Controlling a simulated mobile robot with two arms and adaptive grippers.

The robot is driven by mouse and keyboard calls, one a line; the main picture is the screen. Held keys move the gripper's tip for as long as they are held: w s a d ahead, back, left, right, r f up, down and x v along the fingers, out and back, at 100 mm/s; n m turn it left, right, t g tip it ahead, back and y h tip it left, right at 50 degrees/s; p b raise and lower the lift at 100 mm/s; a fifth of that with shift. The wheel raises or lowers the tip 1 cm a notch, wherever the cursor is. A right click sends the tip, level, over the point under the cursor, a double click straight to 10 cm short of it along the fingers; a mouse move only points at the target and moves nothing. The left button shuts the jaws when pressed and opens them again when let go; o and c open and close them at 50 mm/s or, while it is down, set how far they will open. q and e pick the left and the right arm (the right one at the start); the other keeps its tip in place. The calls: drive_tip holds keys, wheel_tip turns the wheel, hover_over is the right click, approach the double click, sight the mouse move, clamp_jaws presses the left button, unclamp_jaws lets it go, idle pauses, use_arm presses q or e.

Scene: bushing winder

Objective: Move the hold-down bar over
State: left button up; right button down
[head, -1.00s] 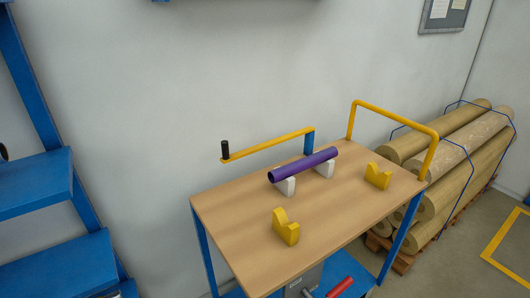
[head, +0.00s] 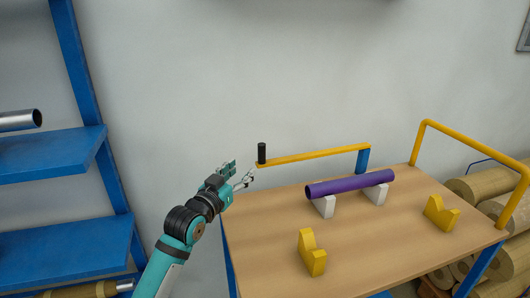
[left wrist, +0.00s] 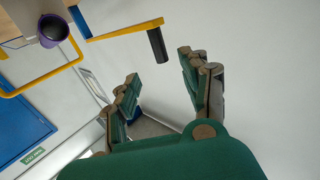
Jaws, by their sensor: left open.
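The yellow hold-down bar (head: 315,155) runs from a blue post (head: 363,160) at the table's back edge out to the left. A black upright handle (head: 262,153) stands at its free left end. My left gripper (head: 243,174) is open and empty, a little left of and below the handle in the head view. In the left wrist view the handle (left wrist: 157,45) shows beyond the open fingers (left wrist: 160,88), between their tips, with the bar (left wrist: 125,31) reaching away to the left. No contact shows. My right gripper is not seen.
A purple tube (head: 350,184) rests on two white blocks on the wooden table (head: 370,240). Yellow V-shaped supports (head: 312,255) stand in front and at right (head: 440,213). A yellow rail (head: 470,142) rises at the right edge. Blue shelves (head: 55,150) stand at left.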

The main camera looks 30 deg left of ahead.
sight(260, 154)
use_arm(q)
drive_tip(key=w, duration=0.4)
drive_tip(key=w+a, duration=0.1)
drive_tip(key=w, duration=0.8)
drive_tip(key=shift+a+p, duration=0.15)
drive_tip(key=shift+p, duration=0.15)
clamp_jaws()
